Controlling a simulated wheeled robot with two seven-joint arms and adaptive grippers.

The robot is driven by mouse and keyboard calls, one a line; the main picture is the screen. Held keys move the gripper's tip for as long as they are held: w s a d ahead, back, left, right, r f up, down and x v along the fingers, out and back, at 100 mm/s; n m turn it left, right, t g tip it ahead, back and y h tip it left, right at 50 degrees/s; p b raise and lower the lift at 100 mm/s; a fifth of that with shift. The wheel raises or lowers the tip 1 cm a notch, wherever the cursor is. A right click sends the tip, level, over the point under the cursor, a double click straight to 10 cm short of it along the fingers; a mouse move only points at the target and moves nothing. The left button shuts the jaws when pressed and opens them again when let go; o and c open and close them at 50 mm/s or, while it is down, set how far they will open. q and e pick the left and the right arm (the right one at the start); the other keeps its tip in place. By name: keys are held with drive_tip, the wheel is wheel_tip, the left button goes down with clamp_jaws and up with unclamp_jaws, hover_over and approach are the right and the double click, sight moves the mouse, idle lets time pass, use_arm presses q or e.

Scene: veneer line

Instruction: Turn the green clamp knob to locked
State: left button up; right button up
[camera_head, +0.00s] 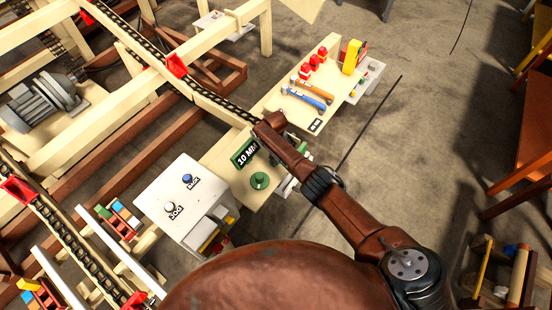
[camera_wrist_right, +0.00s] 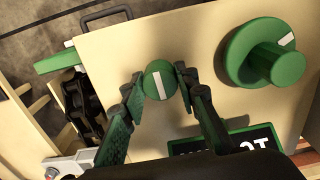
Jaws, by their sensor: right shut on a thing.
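The small round green clamp knob (camera_wrist_right: 158,81) stands on a cream panel (camera_wrist_right: 150,45) in the right wrist view. A white line on its face runs nearly upright, tilted slightly. My right gripper (camera_wrist_right: 161,84) is shut on this knob, one finger on each side. In the head view my right arm reaches over the panel (camera_head: 257,197), and its wrist hides the small knob. I see no readable locked mark beside the knob. My left gripper is not in view.
A larger green knob (camera_wrist_right: 276,62) with a wide flange stands close to the right gripper; it also shows in the head view (camera_head: 259,180). Hammers (camera_head: 307,95) and red pieces (camera_head: 313,62) lie on the board beyond.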

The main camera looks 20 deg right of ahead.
drive_tip(key=shift+a+m, duration=0.1)
drive_tip(key=shift+m, duration=0.2)
idle(0.4)
drive_tip(key=o, duration=1.1)
drive_tip(key=shift+o, duration=0.2)
drive_tip(key=shift+r, duration=0.1)
wheel_tip(320, 180, up, 12)
